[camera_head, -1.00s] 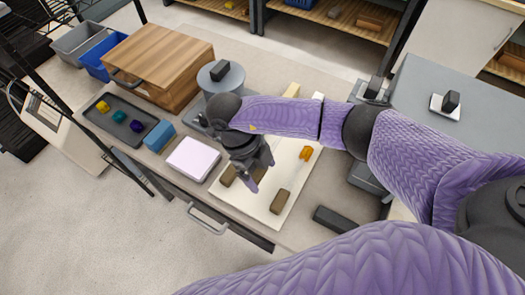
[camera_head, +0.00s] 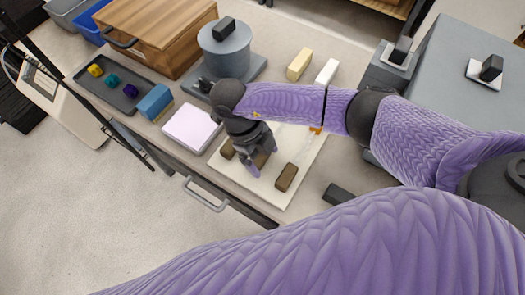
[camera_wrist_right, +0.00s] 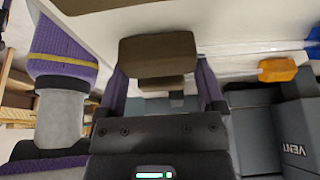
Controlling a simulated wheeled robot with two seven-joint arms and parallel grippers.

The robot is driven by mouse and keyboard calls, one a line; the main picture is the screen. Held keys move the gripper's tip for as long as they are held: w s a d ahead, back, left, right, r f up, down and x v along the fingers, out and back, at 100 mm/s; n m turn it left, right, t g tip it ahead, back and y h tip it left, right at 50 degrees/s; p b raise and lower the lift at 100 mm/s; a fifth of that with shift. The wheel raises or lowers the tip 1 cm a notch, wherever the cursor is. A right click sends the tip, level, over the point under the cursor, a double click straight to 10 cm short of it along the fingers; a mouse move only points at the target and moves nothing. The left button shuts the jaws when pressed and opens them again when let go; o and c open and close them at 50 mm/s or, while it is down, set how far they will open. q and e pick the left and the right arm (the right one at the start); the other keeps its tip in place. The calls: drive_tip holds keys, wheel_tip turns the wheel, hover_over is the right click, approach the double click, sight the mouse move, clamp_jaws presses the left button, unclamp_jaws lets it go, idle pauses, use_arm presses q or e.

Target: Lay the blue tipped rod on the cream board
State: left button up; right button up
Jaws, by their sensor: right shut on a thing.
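The cream board (camera_head: 302,152) lies on the bench, with two brown blocks (camera_head: 286,177) (camera_head: 228,149) on it in the head view. My right gripper (camera_head: 257,162) is low over the board. Its fingers straddle a third brown block (camera_head: 263,159), which also fills the space between the fingertips in the right wrist view (camera_wrist_right: 158,53). An orange piece (camera_head: 317,130) is on the board, partly behind my arm, and shows in the wrist view (camera_wrist_right: 277,69). I cannot make out a blue tipped rod; a small blue piece (camera_wrist_right: 314,33) shows at the wrist view's right edge. My left gripper is not in view.
A white-pink pad (camera_head: 191,128), a blue block (camera_head: 155,102) and a dark tray (camera_head: 98,85) with small coloured pieces lie left of the board. A grey cylinder (camera_head: 223,60) stands behind. Cream (camera_head: 300,64) and white (camera_head: 327,72) blocks stand behind my arm.

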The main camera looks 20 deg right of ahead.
drive_tip(key=shift+f, duration=0.25)
idle(0.3)
drive_tip(key=o, duration=1)
drive_tip(key=shift+r, duration=0.1)
